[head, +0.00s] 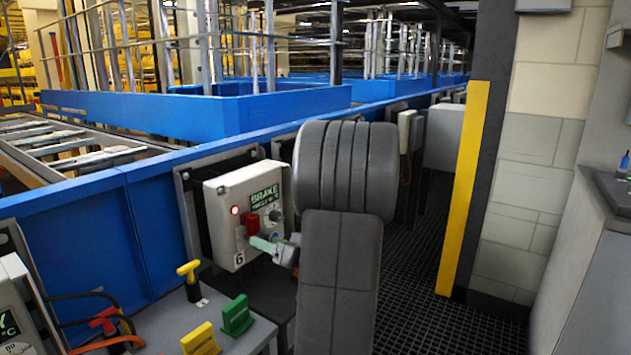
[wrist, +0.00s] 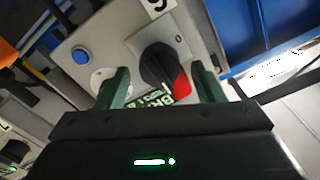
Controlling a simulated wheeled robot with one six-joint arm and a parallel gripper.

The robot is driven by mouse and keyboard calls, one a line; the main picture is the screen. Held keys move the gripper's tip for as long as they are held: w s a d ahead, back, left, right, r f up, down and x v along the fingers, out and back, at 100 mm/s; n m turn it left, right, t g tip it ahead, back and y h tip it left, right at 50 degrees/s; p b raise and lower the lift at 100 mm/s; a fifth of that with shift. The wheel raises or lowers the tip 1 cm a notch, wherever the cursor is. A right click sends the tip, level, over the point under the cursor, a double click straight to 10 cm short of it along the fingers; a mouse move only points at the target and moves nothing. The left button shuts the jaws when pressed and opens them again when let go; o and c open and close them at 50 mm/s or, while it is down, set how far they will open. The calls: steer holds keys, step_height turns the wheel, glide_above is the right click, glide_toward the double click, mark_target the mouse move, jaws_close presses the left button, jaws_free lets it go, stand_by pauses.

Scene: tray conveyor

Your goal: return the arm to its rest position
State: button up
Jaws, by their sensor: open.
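My gripper (head: 268,241) is in front of the pale brake box (head: 231,237) in the head view, its green fingers pointing at the box's face. In the wrist view my gripper (wrist: 160,72) is open, one green finger on each side of a black knob (wrist: 156,64) with a red part. Gaps show between the fingers and the knob, and nothing is held. My grey arm links (head: 343,190) stand bent at the middle of the head view and hide part of what is behind them.
A blue conveyor side (head: 155,245) runs behind the box. A table (head: 220,318) holds a yellow T-handle (head: 189,275), a green block (head: 236,316) and a yellow block (head: 200,341). A yellow-edged post (head: 464,190) and a wall stand right, past dark grating (head: 415,290).

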steer(key=n+p, duration=0.3)
steer(key=p, duration=0.1)
steer(key=shift+r+n, duration=0.1)
steer(key=shift+n, duration=0.3)
steer(key=shift+s, duration=0.1)
